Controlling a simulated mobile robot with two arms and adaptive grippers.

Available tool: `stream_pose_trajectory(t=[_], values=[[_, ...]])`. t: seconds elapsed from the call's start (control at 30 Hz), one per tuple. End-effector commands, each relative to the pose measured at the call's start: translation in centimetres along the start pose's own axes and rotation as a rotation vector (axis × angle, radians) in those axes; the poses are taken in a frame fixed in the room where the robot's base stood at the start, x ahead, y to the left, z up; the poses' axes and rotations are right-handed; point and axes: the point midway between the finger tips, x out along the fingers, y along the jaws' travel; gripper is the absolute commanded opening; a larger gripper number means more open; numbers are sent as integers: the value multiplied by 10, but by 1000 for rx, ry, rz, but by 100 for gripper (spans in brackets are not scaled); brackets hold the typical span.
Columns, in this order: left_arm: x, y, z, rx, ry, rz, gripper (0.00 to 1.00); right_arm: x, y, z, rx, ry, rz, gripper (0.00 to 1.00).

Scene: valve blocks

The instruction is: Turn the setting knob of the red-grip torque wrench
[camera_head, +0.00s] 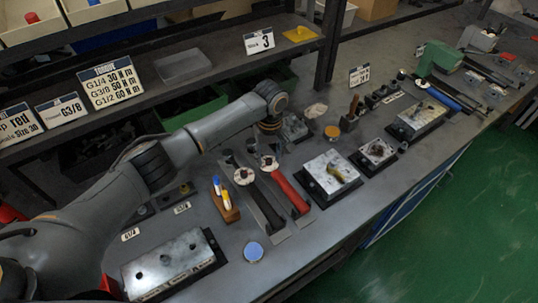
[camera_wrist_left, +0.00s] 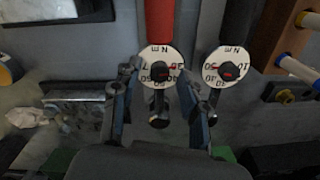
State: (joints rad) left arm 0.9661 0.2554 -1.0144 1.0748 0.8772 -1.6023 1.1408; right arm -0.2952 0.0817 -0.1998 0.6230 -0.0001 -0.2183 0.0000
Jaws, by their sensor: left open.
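The red-grip torque wrench (camera_head: 289,190) lies on the bench, its white dial at the far end. In the left wrist view its red grip (camera_wrist_left: 160,22) runs up from the numbered dial (camera_wrist_left: 150,58). The black setting knob (camera_wrist_left: 161,69) sits at the dial's middle, its red mark pointing right. My left gripper (camera_wrist_left: 158,84) is open, one finger on each side of the dial's lower part; contact cannot be told. In the head view my left gripper (camera_head: 269,137) points down over the wrench's dial end. My right gripper is not in view.
A black-grip torque wrench (camera_head: 261,206) with a similar dial (camera_wrist_left: 228,66) lies close alongside. A wooden marker holder (camera_head: 225,207) stands to its left. Valve blocks on black bases (camera_head: 330,172) stand to the right. A shelf edge (camera_head: 200,75) runs behind the arm.

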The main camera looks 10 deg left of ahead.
Motion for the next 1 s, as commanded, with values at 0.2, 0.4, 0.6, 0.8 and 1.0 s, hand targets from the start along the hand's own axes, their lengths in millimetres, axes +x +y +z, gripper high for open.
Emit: stream_pose_trajectory(t=[0.2, 0.4, 0.6, 0.8, 1.0], values=[[1, 0, 0, 1, 0, 1, 44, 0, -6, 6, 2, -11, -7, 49], [0, 0, 0, 1, 0, 1, 9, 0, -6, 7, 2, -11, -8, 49], [0, 0, 0, 1, 0, 1, 0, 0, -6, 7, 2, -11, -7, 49], [-1, 1, 0, 27, 0, 1, 0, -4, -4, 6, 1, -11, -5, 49], [-2, 1, 1, 119, 1, 1, 0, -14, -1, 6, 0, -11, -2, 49]])
